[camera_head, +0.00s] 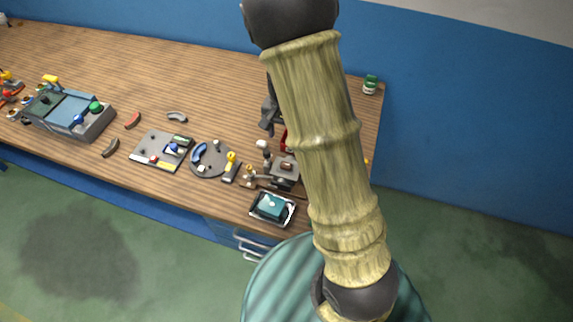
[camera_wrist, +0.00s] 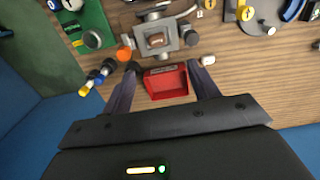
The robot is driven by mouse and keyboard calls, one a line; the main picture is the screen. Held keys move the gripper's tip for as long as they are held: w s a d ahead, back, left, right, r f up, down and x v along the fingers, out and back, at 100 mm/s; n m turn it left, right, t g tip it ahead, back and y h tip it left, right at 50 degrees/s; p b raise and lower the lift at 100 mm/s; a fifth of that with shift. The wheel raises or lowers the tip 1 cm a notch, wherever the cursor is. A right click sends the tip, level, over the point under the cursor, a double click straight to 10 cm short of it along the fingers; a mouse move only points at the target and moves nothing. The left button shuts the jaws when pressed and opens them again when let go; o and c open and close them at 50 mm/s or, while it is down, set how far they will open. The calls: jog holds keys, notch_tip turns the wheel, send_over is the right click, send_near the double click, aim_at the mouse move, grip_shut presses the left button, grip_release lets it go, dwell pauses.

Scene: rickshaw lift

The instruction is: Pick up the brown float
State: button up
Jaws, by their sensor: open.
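The brown float (camera_wrist: 157,40) shows in the wrist view as a small brown piece in the middle of a grey block-like fixture (camera_wrist: 154,20). In the head view a small brown spot on the grey fixture (camera_head: 284,181) looks like the same float (camera_head: 287,166). My gripper (camera_wrist: 161,69) is open and empty, its two fingers apart. The float lies ahead of the fingertips, roughly between their lines, and does not touch them. In the head view my gripper (camera_head: 268,124) is partly hidden by my arm, above the table just behind the fixture.
A red tray (camera_wrist: 167,83) lies between and below my fingers. A white knob (camera_wrist: 208,60) is by the right finger; orange, blue and yellow pieces (camera_wrist: 105,70) are left. A teal-filled tray (camera_head: 271,207) stands at the table's front edge.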

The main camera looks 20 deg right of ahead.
jog(key=p, duration=0.1)
send_over(287, 164)
jog(key=f, duration=0.8)
jog(key=shift+w+a, duration=0.2)
jog(key=shift+w, duration=0.2)
jog(key=shift+s+f, duration=0.1)
jog(key=f, duration=0.1)
jog(key=f+p, duration=0.2)
jog(key=shift+s+d+f, duration=0.1)
jog(key=shift+s+f, duration=0.25)
jog(key=shift+f, duration=0.7)
jog(key=c, duration=1.1)
jog(key=shift+o, duration=0.2)
